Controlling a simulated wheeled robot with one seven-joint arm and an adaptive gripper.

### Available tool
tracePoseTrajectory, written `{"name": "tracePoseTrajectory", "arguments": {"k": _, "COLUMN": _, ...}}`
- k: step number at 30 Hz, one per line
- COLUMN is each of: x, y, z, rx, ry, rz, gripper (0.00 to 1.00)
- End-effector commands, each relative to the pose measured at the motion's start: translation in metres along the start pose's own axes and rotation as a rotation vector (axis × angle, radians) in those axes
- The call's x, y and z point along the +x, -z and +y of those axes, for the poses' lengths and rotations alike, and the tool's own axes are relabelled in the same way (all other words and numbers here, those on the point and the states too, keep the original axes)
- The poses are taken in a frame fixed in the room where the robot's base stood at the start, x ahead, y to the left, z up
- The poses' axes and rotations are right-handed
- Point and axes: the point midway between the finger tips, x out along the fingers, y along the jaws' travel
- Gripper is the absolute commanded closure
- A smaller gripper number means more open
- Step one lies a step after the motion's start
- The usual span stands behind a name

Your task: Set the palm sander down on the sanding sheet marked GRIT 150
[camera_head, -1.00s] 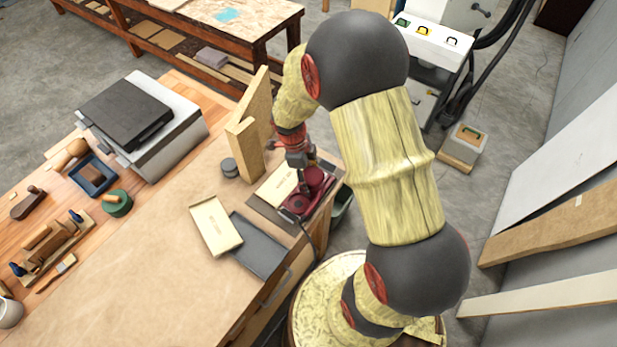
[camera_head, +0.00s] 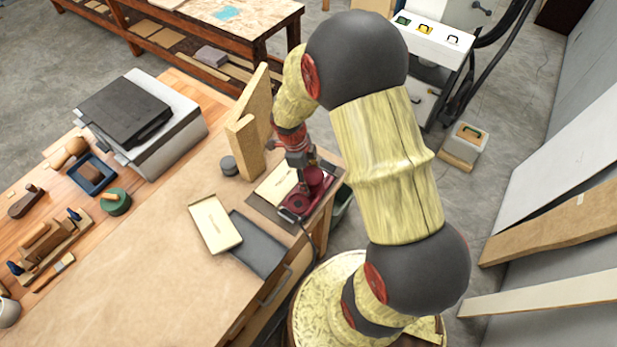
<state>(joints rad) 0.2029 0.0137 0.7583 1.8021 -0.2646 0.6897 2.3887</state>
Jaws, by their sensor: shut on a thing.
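The dark red palm sander (camera_head: 296,204) is at the right end of the bench, by its front edge. My gripper (camera_head: 305,186) comes down from above and is shut on it; the fingers are partly hidden by the wrist and the sander. The sander is over or on the dark mat (camera_head: 262,207); I cannot tell if it touches. A cream sheet (camera_head: 276,183) lies on that mat, just left of the sander. Another cream sheet or pad (camera_head: 214,224) lies further left, partly over a dark grey sheet (camera_head: 259,248). The print on both cream pieces is too small to read.
A tan upright board piece (camera_head: 245,140) and a dark round puck (camera_head: 229,166) stand behind the sheets. A grey machine (camera_head: 150,120) and several hand tools are at the left. The bench's front left area (camera_head: 150,270) is clear.

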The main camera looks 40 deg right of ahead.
Motion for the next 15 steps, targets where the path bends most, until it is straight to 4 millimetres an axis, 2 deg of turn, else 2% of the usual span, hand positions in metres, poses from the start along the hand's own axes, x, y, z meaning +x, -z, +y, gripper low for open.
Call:
{"name": "tracePoseTrajectory", "arguments": {"k": 5, "x": -0.0009, "y": -0.0003, "z": -0.0008, "rx": 0.0, "ry": 0.002, "rz": -0.001, "gripper": 0.82}}
{"name": "tracePoseTrajectory", "arguments": {"k": 6, "x": -0.0008, "y": -0.0003, "z": -0.0008, "rx": 0.0, "ry": 0.002, "rz": -0.001, "gripper": 0.41}}
{"name": "tracePoseTrajectory", "arguments": {"k": 15, "x": -0.0001, "y": -0.0001, "z": -0.0002, "rx": 0.0, "ry": 0.001, "rz": 0.0, "gripper": 0.24}}
